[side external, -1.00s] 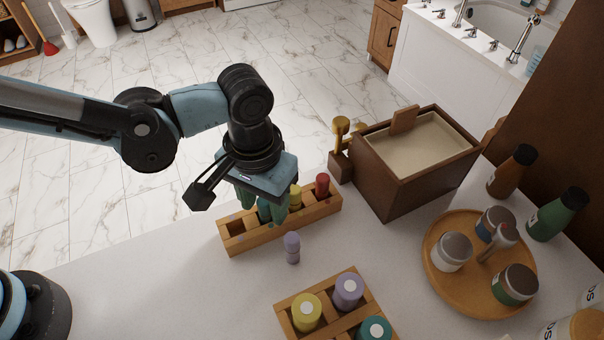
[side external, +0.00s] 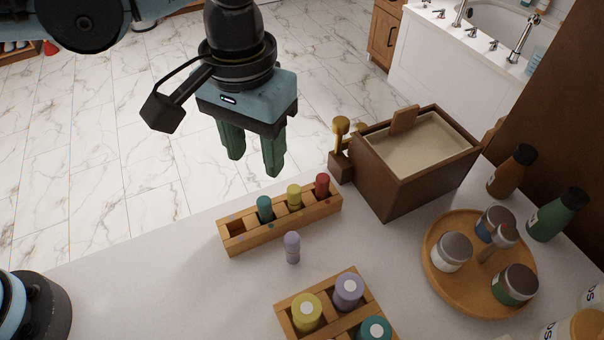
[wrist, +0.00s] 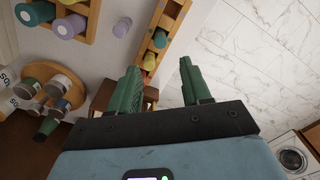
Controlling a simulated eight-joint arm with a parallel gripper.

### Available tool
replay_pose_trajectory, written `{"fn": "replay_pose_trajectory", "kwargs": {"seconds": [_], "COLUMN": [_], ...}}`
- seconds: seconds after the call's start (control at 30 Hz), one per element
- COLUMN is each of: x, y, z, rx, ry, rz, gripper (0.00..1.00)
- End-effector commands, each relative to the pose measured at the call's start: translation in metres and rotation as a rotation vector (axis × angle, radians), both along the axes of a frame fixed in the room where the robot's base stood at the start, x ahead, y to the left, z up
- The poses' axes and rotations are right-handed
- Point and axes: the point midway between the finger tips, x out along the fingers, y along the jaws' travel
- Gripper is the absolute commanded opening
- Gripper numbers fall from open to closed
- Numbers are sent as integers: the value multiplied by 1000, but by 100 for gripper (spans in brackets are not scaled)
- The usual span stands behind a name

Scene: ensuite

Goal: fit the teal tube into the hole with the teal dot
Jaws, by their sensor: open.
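The teal tube (side external: 265,208) stands upright in the second hole from the left of the narrow wooden rack (side external: 262,238). A small teal-looking dot (side external: 271,226) shows on the rack beside that hole. The tube's lower part is hidden inside the rack. The teal tube also shows in the wrist view (wrist: 160,39). My gripper (side external: 254,170) is open and empty, its green fingers apart and raised above and behind the rack. It touches no tube. In the wrist view, my gripper's fingers (wrist: 158,85) are apart with nothing between them.
Yellow (side external: 294,197) and red (side external: 322,186) tubes stand in the rack; its leftmost hole is empty. A purple tube (side external: 292,247) stands on the counter in front.

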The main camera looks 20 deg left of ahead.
Motion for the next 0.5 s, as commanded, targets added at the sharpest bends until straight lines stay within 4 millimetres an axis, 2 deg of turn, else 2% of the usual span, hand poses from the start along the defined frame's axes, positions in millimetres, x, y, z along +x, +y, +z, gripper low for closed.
{"fn": "replay_pose_trajectory", "kwargs": {"seconds": [0.13, 0.23, 0.37, 0.5], "x": [2, 9, 20, 25], "y": [5, 25, 74, 136], "z": [7, 10, 13, 12], "rx": [-6, -29, -79, -119], "ry": [-6, -34, -113, -235], "rz": [4, 19, 48, 81], "gripper": [48, 48, 48, 48]}}
